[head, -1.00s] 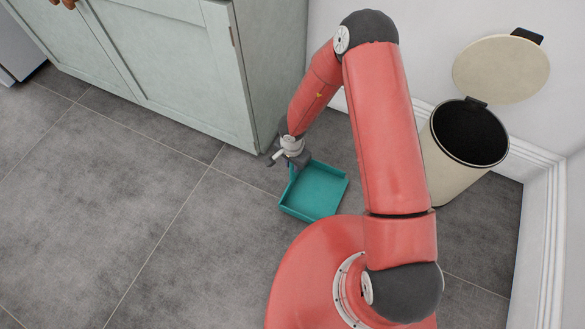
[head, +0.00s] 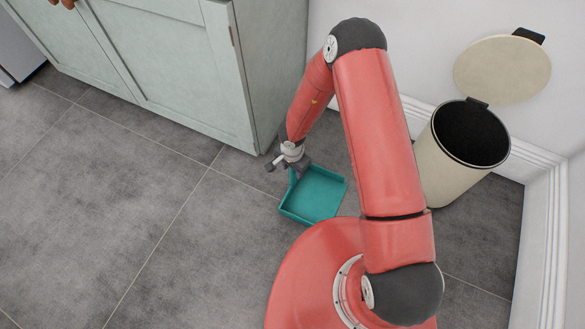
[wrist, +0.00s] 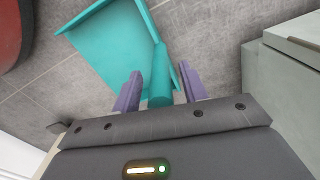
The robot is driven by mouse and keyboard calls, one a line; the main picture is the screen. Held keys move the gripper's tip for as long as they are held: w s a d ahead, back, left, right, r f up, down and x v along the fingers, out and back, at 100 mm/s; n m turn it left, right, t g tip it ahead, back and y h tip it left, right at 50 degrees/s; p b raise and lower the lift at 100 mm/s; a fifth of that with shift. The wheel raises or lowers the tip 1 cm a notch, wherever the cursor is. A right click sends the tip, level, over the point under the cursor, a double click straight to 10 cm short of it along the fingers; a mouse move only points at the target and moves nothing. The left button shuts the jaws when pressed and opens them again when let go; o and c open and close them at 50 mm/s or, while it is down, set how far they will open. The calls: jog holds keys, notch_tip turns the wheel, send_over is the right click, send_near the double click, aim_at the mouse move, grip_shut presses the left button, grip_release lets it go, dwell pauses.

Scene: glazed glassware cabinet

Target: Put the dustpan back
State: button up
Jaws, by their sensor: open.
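The teal dustpan (head: 314,195) lies on the grey tiled floor, beside the corner of the cabinet, with its handle toward my gripper. In the wrist view its pan (wrist: 108,45) is at the upper left and its round handle (wrist: 160,88) points down at the gripper. My gripper (wrist: 157,92) is open. Its two purple fingers stand one on each side of the handle's end, with a gap to be seen on both sides. In the head view the gripper (head: 292,172) is just above the handle, and my wrist partly hides the handle.
A pale green cabinet (head: 180,70) stands close to the gripper on the left. A cream bin (head: 440,165) with its lid (head: 502,70) open stands by the wall at the right. The floor (head: 120,210) at the left is clear.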

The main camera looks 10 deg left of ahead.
notch_tip(320, 180, up, 12)
jog(key=p, duration=0.3)
jog(key=w+d+r+n+t+y, duration=0.1)
jog(key=w+r+t, duration=0.3)
jog(key=r, duration=0.5)
jog(key=w+r+n+t+y, duration=0.1)
jog(key=w+r+t+y, duration=0.1)
jog(key=w+r, duration=0.45)
jog(key=s+d+r+n+y, duration=0.1)
jog(key=s+r+n, duration=0.1)
jog(key=r, duration=0.5)
jog(key=s+d+r+n, duration=0.1)
jog(key=s+d+r, duration=0.15)
jog(key=r, duration=0.55)
jog(key=s+d+r+h, duration=0.1)
jog(key=s+d+r, duration=0.2)
jog(key=s+d, duration=0.2)
jog(key=s+d+r+h, duration=0.1)
jog(key=s+d+r, duration=0.2)
jog(key=s, duration=0.7)
jog(key=s+d+r+n+h, duration=0.1)
jog(key=s+d+r+h, duration=0.1)
jog(key=s+d, duration=0.6)
jog(key=shift+r, duration=0.85)
